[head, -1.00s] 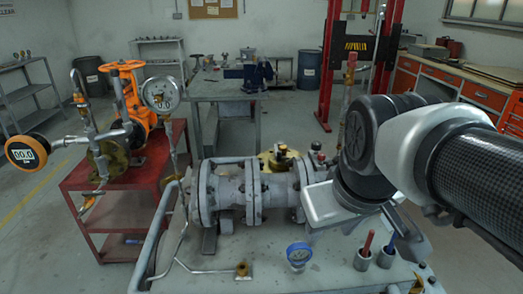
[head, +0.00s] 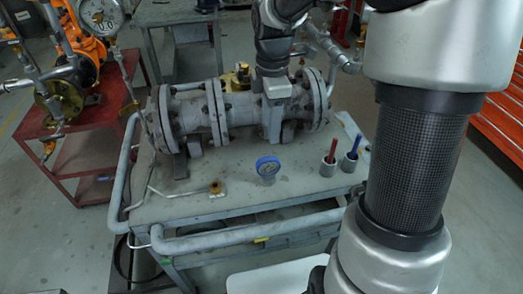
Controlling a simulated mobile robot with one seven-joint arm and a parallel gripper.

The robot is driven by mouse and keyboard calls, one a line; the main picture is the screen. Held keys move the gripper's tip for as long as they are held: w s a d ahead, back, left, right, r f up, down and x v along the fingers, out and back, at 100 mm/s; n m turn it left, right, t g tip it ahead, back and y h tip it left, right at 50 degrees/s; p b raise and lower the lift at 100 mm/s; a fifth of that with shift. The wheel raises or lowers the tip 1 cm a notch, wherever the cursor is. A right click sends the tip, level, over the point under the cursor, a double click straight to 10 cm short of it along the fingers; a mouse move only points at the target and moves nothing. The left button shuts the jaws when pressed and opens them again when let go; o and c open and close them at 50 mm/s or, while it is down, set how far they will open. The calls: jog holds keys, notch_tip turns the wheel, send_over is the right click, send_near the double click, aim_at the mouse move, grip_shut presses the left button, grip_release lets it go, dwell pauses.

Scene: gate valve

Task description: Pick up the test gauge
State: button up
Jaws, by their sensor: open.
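A small blue-rimmed gauge (head: 267,167) stands on the grey bench (head: 225,205), in front of the grey flanged valve (head: 195,112). It looks like the test gauge; its dial is too small to read. My gripper (head: 277,92) is above and behind the gauge, in front of the valve's right part in the picture. It is open and apart from the gauge. Its fingers are hard to make out against the valve, and I see nothing held in it.
Two small cups with a red marker (head: 332,150) and a blue marker (head: 353,148) stand right of the gauge. A brass fitting (head: 215,187) lies to its left. A rail (head: 250,228) runs along the bench front. A red cart (head: 85,155) stands left.

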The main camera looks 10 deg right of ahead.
aim_at(268, 157)
notch_tip(268, 157, down, 9)
jog(key=shift+f+b, duration=0.15)
jog(key=shift+b, duration=0.8)
jog(key=shift+s+a+f+b, duration=0.15)
jog(key=shift+f+b, duration=0.3)
jog(key=shift+f, duration=0.9)
jog(key=shift+s+a+f+b, duration=0.1)
jog(key=shift+f+b, duration=0.3)
jog(key=shift+f, duration=0.9)
jog(key=shift+c, duration=0.2)
jog(key=shift+w, duration=0.1)
grip_shut()
